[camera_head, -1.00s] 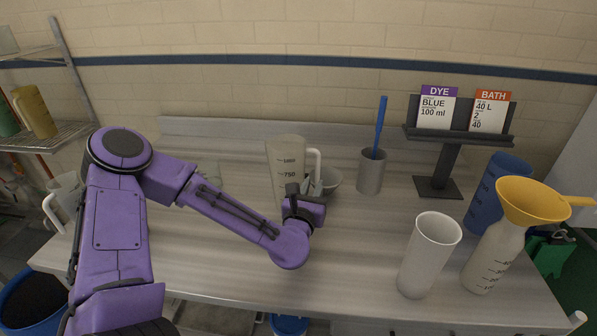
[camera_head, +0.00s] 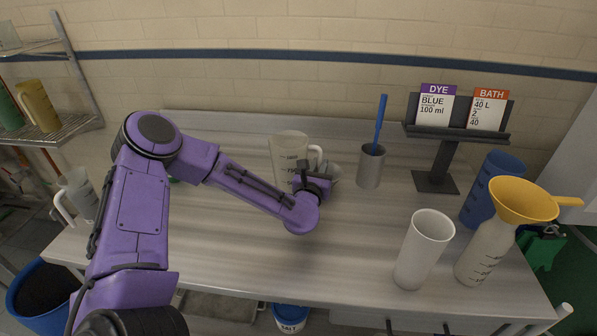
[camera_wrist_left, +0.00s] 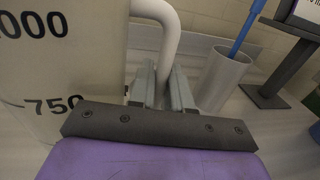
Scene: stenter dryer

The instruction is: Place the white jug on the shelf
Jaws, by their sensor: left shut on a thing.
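The white jug (camera_head: 289,155), translucent with dark volume marks, stands upright at the back middle of the workbench in the head view. My left gripper (camera_head: 312,180) is at its right side, shut on the handle. In the left wrist view the jug (camera_wrist_left: 60,75) fills the left side, and its white handle (camera_wrist_left: 168,35) runs down between the fingers of my left gripper (camera_wrist_left: 160,90). I cannot tell whether its base touches the bench. The wire shelf (camera_head: 72,128) is at the far left. My right gripper is not in view.
A mustard jug (camera_head: 38,106) and a green one stand on the shelf. Another translucent jug (camera_head: 82,193) is at the bench's left end. A grey cup (camera_head: 370,168) with a blue rod is right of the white jug. A card stand (camera_head: 436,181), white beaker (camera_head: 424,250) and funnel-topped bottle (camera_head: 486,252) stand further right.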

